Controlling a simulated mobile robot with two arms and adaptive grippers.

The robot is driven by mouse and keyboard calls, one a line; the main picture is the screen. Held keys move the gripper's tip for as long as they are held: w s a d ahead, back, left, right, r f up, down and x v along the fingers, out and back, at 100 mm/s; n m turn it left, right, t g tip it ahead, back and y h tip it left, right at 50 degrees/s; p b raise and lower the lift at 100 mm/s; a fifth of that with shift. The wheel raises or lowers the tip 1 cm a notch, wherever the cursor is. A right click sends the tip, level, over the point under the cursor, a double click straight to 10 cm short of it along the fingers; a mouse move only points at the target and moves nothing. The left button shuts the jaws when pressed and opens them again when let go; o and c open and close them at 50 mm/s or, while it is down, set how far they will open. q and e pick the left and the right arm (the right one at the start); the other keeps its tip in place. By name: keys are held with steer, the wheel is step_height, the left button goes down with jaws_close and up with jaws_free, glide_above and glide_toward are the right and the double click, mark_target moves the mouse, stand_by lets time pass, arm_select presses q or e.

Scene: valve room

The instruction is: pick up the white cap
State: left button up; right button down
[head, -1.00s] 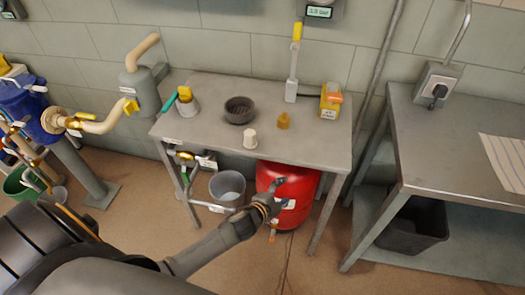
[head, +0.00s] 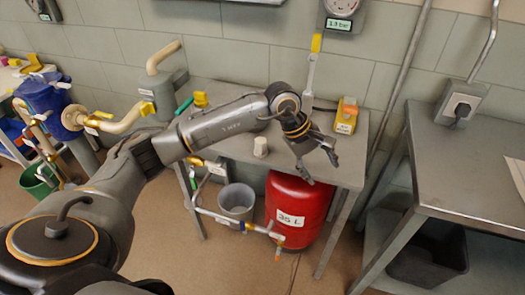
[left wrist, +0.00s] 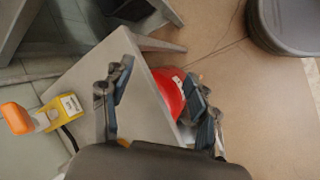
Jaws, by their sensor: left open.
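The white cap (head: 260,147) stands upright on the grey metal table (head: 235,151), near its front edge. My left gripper (head: 321,171) is open and empty, at the table's front edge to the right of the cap and apart from it. Its fingers point down and to the right. In the left wrist view the two spread fingers (left wrist: 158,78) have the table's edge and the red tank (left wrist: 168,95) beyond them. I do not see the cap in that view. My right gripper is not in view.
A yellow box (head: 347,115) with an orange top stands on the table's right side. The red tank (head: 297,212) and a grey bucket (head: 237,201) are below the table. A second metal table (head: 455,160) stands at right. My left forearm hides part of the tabletop.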

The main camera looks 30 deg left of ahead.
arm_select(q)
steer(key=w+a+r+m+y, duration=0.1)
steer(key=a+r+y, duration=0.15)
steer(key=a, duration=0.55)
steer(key=m+y, duration=0.1)
steer(key=y, duration=0.5)
glide_toward(261, 143)
steer(key=shift+t, duration=0.4)
steer(key=x, duration=0.6)
steer(key=shift+s+a+f, duration=0.15)
steer(key=shift+a+f, duration=0.1)
steer(key=x, duration=0.3)
steer(key=p+x, duration=0.1)
steer(key=x, duration=0.1)
steer(key=shift+s+d+f, duration=0.15)
steer(key=shift+d+f, duration=0.1)
steer(key=shift+f, duration=0.05)
steer(key=shift+c, duration=0.7)
steer(key=c, duration=0.8)
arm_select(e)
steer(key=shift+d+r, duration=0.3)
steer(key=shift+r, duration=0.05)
